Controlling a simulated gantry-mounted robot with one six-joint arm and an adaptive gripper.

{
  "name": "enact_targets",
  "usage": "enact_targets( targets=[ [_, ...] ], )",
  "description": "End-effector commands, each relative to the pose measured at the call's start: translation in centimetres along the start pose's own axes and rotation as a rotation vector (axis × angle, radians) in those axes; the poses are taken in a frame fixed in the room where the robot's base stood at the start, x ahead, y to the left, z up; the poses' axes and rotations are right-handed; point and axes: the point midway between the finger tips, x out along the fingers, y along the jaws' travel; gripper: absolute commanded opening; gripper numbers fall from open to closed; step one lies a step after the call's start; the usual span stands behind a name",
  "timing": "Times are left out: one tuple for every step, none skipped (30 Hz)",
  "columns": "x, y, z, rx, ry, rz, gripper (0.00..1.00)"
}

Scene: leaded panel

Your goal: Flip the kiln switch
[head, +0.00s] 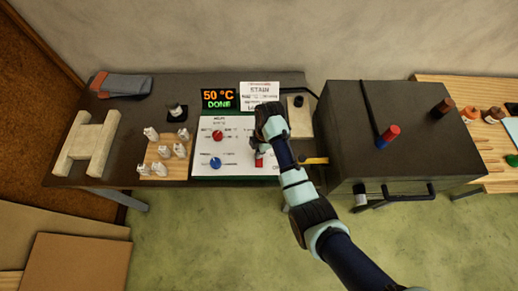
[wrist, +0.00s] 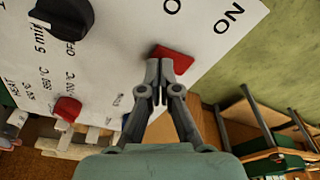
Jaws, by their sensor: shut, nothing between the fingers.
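A red switch (wrist: 176,58) sits on the white control panel (wrist: 120,60), beside printed "O" and "ON" marks. In the head view the red switch (head: 259,161) shows just below my gripper (head: 257,146). In the wrist view my gripper (wrist: 159,68) is shut and empty, its fingertips at the near edge of the switch and covering part of it. I cannot tell whether they touch it. A display (head: 219,99) behind the panel reads "50 °C DONE".
The panel carries a black knob (wrist: 62,14), a red knob (head: 217,135) and a blue knob (head: 215,162). A large dark box (head: 400,130) with a handle stands right of my gripper. Several small white pieces (head: 163,151) stand on a wooden board to the left.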

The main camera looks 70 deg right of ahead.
Motion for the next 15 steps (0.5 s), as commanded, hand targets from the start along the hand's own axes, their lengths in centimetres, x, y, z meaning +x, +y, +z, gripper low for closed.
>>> enact_targets(
  targets=[
    [0.14,-0.01,0.02,0.0,0.0,0.0,0.0],
    [0.18,-0.01,0.03,0.0,0.0,0.0,0.0],
    [0.24,-0.01,0.04,0.0,0.0,0.0,0.0],
    [0.29,-0.01,0.04,0.0,0.0,0.0,0.0],
    [0.33,-0.01,0.05,0.0,0.0,0.0,0.0],
    [0.39,-0.01,0.06,0.0,0.0,0.0,0.0],
    [0.43,-0.01,0.07,0.0,0.0,0.0,0.0],
    [0.48,-0.01,0.07,0.0,0.0,0.0,0.0],
    [0.54,-0.01,0.08,0.0,0.0,0.0,0.0],
    [0.58,-0.01,0.08,0.0,0.0,0.0,0.0],
    [0.63,-0.02,0.09,0.0,0.0,0.0,0.0],
    [0.69,-0.01,0.1,0.0,0.0,0.0,0.0],
    [0.73,-0.01,0.11,0.0,0.0,0.0,0.0],
    [0.77,-0.01,0.11,0.0,0.0,0.0,0.0],
    [0.83,-0.02,0.12,0.0,0.0,0.0,0.0]
  ],
)
